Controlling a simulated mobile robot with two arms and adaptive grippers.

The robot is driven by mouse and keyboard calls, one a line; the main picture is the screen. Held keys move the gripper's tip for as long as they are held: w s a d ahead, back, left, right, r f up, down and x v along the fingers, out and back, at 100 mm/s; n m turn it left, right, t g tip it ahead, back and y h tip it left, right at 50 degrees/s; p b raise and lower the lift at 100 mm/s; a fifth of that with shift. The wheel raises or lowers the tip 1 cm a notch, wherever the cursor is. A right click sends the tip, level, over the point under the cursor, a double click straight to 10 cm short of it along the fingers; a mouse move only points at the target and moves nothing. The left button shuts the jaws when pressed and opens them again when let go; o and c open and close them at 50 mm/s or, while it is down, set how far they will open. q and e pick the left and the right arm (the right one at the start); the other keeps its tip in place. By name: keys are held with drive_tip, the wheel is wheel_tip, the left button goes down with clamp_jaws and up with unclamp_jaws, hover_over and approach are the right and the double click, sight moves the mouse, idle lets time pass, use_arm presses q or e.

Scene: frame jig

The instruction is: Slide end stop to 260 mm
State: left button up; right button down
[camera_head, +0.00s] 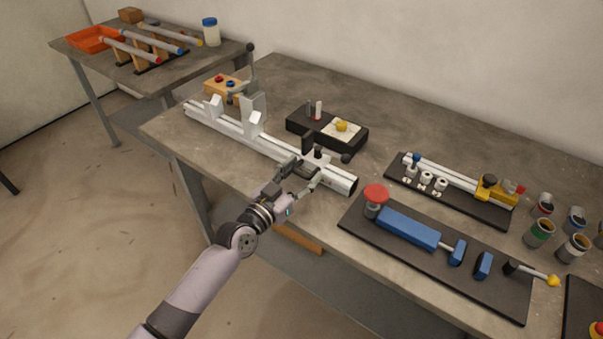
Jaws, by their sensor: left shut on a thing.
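The long pale rail (235,137) runs from upper left to lower right along the near part of the workbench. The end stop (307,142), a dark upright plate with a black knob (318,152), stands on the right half of the rail. My left gripper (302,172) reaches in from the near side and is shut at the stop's dark lower part. Its fingers partly hide where they touch. The rail's scale is too small to read, so I cannot tell the stop's position in millimetres. My right gripper is not in view.
White V-shaped blocks (252,123) and a grey upright part (256,98) stand at the rail's left half. A black box (298,122) lies close behind the stop. A black board with a blue cylinder (408,229) lies right of the rail's end.

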use_arm(q)
drive_tip(key=c, duration=0.9)
drive_tip(key=shift+s+d, duration=0.15)
drive_tip(key=o, duration=1.4)
drive_tip(key=shift+s+a+f, duration=0.1)
drive_tip(key=shift+s+a, duration=0.2)
drive_tip(key=shift+s, duration=0.1)
drive_tip(key=v, duration=1.1)
drive_tip(key=shift+s+d, duration=0.1)
